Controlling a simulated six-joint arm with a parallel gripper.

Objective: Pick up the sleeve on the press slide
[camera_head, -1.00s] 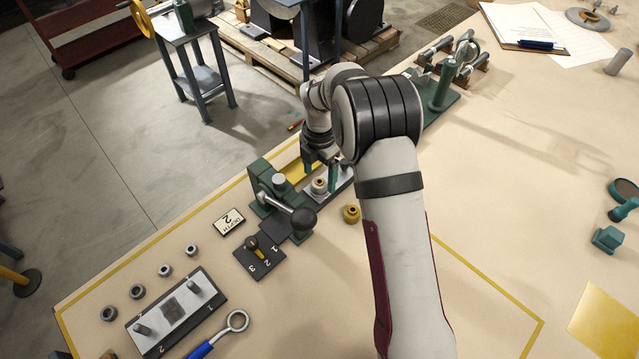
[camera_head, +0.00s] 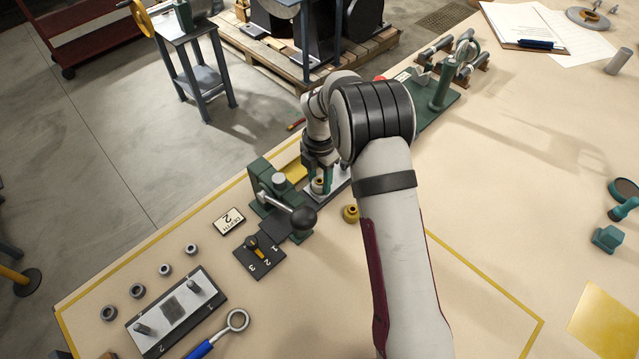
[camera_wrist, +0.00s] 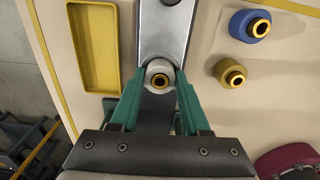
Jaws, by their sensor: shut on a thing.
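The sleeve (camera_wrist: 159,75) is a pale ring with a brass-coloured piece in its bore, on the grey metal press slide (camera_wrist: 165,30) in the wrist view. My gripper (camera_wrist: 158,84) has its green fingers shut on the sleeve, one on each side. In the head view my gripper (camera_head: 321,184) is low over the slide (camera_head: 340,181), beside the green press (camera_head: 268,185) with its black-knobbed lever. The sleeve still appears to rest on the slide. The fingers partly hide it in the head view.
A yellow tray (camera_wrist: 92,47) lies left of the slide in the wrist view. A yellow bushing (camera_wrist: 230,72) and a blue one (camera_wrist: 250,26) stand to its right. In the head view, a numbered selector (camera_head: 259,257) and a depth card (camera_head: 229,221) sit near the press.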

